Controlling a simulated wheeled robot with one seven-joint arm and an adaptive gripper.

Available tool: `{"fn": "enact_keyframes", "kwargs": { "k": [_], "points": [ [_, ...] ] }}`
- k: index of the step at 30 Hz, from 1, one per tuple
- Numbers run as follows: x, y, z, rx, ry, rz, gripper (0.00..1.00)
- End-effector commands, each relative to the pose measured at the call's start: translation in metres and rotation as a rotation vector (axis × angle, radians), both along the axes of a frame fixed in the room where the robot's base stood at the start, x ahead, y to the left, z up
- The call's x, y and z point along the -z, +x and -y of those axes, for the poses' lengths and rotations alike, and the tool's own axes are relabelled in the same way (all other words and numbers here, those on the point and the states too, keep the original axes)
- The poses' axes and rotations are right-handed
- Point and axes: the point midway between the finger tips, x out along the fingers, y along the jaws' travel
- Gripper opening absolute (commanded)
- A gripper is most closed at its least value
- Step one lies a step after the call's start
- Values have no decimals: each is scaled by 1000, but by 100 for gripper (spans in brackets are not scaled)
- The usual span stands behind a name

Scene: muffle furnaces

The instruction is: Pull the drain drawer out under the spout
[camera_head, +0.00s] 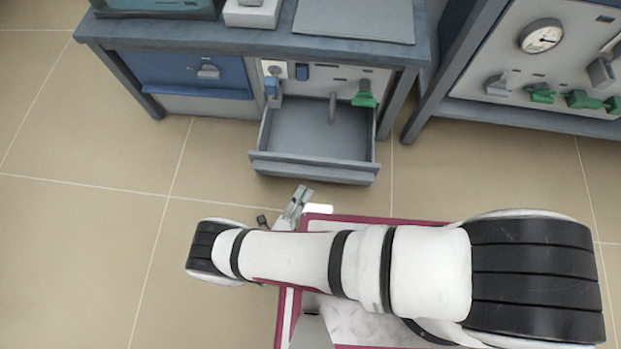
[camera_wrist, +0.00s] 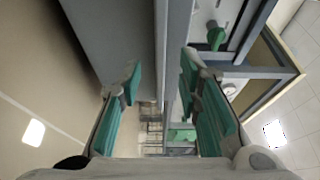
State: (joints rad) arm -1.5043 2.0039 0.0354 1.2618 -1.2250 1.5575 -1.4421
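The grey drain drawer (camera_head: 313,169) is pulled out from the bench in the head view, its empty tray showing behind the front panel. A grey spout-like piece (camera_head: 333,108) hangs from the panel above the drawer's inside, beside a green handle (camera_head: 363,95). My gripper (camera_head: 303,192) is just in front of the drawer front, left of its middle. In the wrist view its green-padded fingers (camera_wrist: 160,88) are wide apart. A grey panel edge, likely the drawer front, shows beyond and between them; I see no clear contact.
A blue-fronted cabinet with a latch (camera_head: 208,72) is left of the drawer. The bench top (camera_head: 240,38) is above. Another bench (camera_head: 530,118) with a gauge (camera_head: 541,37) and green valves stands at the right. The tiled floor (camera_head: 110,220) at left is clear.

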Motion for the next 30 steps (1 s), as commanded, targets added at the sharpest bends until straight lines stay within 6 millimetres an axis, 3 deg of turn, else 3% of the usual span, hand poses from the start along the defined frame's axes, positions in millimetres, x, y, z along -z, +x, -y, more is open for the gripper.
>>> {"fn": "enact_keyframes", "kwargs": {
  "k": [3, 10, 30],
  "points": [
    [0, -20, -9, -2, 0, -1, 32],
    [0, -42, -19, 0, 0, 0, 32],
    [0, -45, -21, 1, 0, 0, 32]
  ]
}}
